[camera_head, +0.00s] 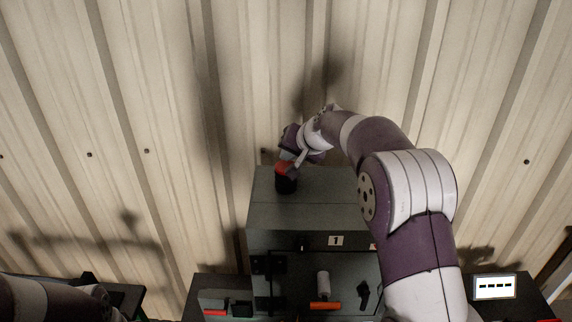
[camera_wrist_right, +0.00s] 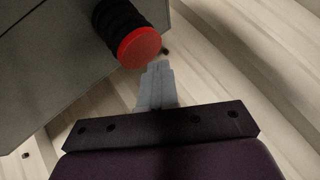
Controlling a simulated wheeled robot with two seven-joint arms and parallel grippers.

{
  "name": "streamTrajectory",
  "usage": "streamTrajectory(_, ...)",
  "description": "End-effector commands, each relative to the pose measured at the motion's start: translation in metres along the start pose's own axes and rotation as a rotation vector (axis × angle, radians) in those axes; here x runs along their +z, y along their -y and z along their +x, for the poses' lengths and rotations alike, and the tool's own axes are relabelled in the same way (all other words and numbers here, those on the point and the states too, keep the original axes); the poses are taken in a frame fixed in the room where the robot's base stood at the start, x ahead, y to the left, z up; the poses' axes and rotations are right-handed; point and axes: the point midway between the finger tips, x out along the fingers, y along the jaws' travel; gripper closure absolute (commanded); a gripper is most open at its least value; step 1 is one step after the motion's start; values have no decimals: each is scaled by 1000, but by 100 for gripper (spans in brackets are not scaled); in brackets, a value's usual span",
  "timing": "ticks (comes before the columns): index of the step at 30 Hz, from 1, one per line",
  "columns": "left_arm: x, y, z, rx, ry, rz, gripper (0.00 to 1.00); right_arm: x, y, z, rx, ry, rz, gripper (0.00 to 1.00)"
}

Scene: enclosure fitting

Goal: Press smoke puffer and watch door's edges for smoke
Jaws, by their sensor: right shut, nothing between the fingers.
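The smoke puffer, a black ribbed bellows with a red cap, stands on top of the grey enclosure (camera_head: 330,195); its black body (camera_head: 286,184) shows in the head view. In the right wrist view its red cap (camera_wrist_right: 140,47) faces me. My right gripper (camera_head: 299,160) is at the puffer's top in the head view. In the right wrist view its shut fingers (camera_wrist_right: 157,75) are empty, close beside the cap; contact is unclear. The enclosure's front door (camera_head: 342,268) looks shut, with dark hinges at left and a black handle (camera_head: 364,294). My arm hides its right edge. No smoke shows.
A white cylinder (camera_head: 323,282) and an orange-red piece (camera_head: 325,305) show before the door. A small display (camera_head: 494,287) with dashes stands at right. A grey and red item (camera_head: 214,303) lies at left. A corrugated wall (camera_head: 170,110) closes off the back.

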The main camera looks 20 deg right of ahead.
Motion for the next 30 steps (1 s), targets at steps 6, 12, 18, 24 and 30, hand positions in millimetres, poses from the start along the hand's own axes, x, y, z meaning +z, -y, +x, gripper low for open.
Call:
streamTrajectory(6, -1, 0, -7, 0, 0, 0, 57, -4, 4, -6, 0, -1, -1, 100)
streamTrajectory(12, -3, 0, -23, 0, 0, 0, 57, -15, 15, -20, 0, 0, -1, 100)
streamTrajectory(18, -4, 0, -37, 0, 0, 0, 57, -25, 25, -34, 0, 0, 0, 100)
streamTrajectory(24, -4, 0, -37, 0, 0, 0, 57, -25, 25, -35, 0, 0, 0, 100)
streamTrajectory(30, -4, 0, -37, 0, 0, 0, 57, -25, 25, -35, 0, 0, 0, 100)
